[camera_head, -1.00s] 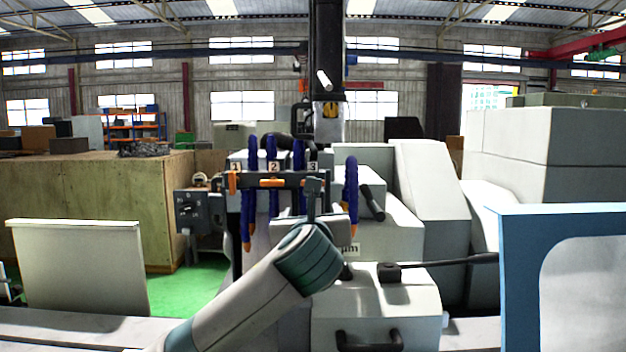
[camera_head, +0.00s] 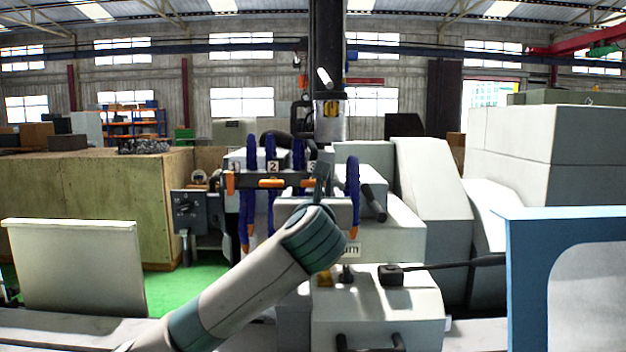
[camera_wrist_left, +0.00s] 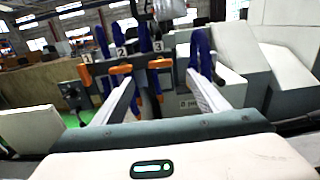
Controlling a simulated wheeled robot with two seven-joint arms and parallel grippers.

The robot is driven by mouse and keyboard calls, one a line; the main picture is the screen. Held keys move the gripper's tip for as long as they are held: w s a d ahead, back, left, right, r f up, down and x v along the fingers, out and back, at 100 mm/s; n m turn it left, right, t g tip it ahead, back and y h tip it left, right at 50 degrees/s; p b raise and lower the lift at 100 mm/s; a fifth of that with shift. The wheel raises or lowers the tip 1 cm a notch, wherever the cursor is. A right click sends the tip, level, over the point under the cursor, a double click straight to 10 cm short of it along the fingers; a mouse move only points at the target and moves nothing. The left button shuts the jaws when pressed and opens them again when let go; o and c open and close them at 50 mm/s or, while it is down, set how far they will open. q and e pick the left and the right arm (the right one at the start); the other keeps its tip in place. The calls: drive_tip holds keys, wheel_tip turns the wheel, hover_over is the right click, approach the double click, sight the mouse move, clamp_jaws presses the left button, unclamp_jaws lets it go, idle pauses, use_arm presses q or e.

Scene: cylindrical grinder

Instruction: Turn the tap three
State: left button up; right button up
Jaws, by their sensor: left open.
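Three taps with orange handles sit on a dark bar, labelled 1, 2 and 3. Tap one's handle (camera_head: 230,182) points up and down. Tap two's handle (camera_head: 271,183) lies level. My left gripper (camera_wrist_left: 160,77) is open, one finger on each side of tap three in the picture. Whether the fingertips are level with the handle in depth, I cannot tell. No contact shows. My right gripper is not in view.
Blue hoses with orange nozzles (camera_head: 353,190) hang beside the taps, one close to my right-hand finger. A grey control box (camera_head: 187,207) is at the left. A black lever (camera_head: 450,263) and the white machine housing (camera_head: 410,312) lie at the lower right.

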sight(313, 182)
use_arm(q)
drive_tip(key=w+p, duration=0.5)
drive_tip(key=w, duration=0.8)
drive_tip(key=shift+w+p, duration=0.35)
drive_tip(key=shift+w, duration=0.75)
drive_tip(key=c, duration=1.1)
drive_tip(key=shift+o, duration=0.2)
